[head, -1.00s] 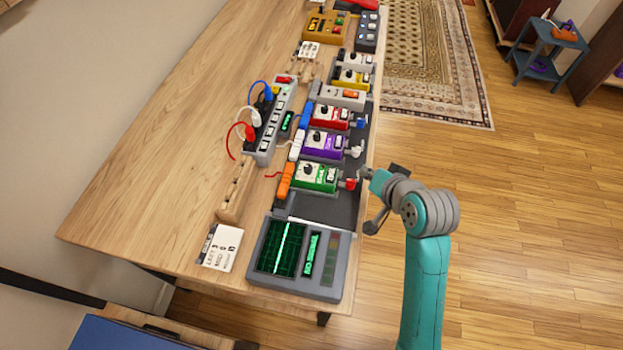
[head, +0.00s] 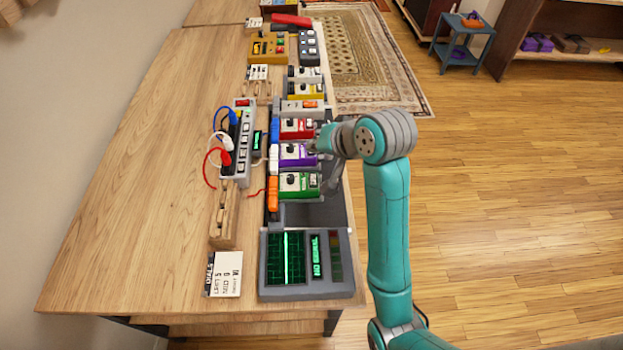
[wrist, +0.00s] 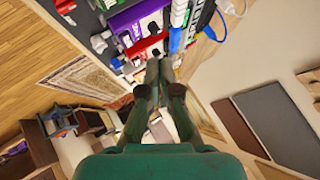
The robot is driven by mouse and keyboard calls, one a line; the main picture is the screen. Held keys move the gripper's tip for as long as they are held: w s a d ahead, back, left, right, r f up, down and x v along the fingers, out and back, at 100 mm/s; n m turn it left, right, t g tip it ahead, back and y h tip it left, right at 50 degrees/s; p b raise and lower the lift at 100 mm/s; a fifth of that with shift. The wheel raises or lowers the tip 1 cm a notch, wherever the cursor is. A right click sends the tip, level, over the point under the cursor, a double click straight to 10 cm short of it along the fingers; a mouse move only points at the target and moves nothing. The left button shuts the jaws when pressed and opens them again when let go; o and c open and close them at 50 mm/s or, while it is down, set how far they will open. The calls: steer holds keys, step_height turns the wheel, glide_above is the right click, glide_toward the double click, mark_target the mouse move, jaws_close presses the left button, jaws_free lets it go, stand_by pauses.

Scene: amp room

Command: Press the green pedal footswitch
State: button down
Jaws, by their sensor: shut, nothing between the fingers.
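The green pedal (head: 299,184) sits in the pedal row on the table, nearest the screen unit, with a black knob and a white label on top. My gripper (head: 326,160) is over the right side of the row, beside the purple pedal (head: 295,154) and red pedal (head: 297,128). Its right-hand side and the green pedal's right end are partly hidden by my gripper. In the wrist view my gripper (wrist: 159,68) has its fingers together and empty, close to a red piece (wrist: 146,45).
The screen unit (head: 330,278) reading "NO SIGNAL" stands at the near edge. A power strip (head: 239,150) with red, white and blue cables lies left of the row. Yellow and grey pedals continue behind. Open wooden floor (head: 500,200) lies to the right.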

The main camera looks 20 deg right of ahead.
mark_target(315, 180)
steer(key=shift+f, duration=4.4)
steer(key=shift+f, duration=0.1)
steer(key=shift+f, duration=0.3)
steer(key=shift+f, duration=0.5)
steer(key=shift+r, duration=0.9)
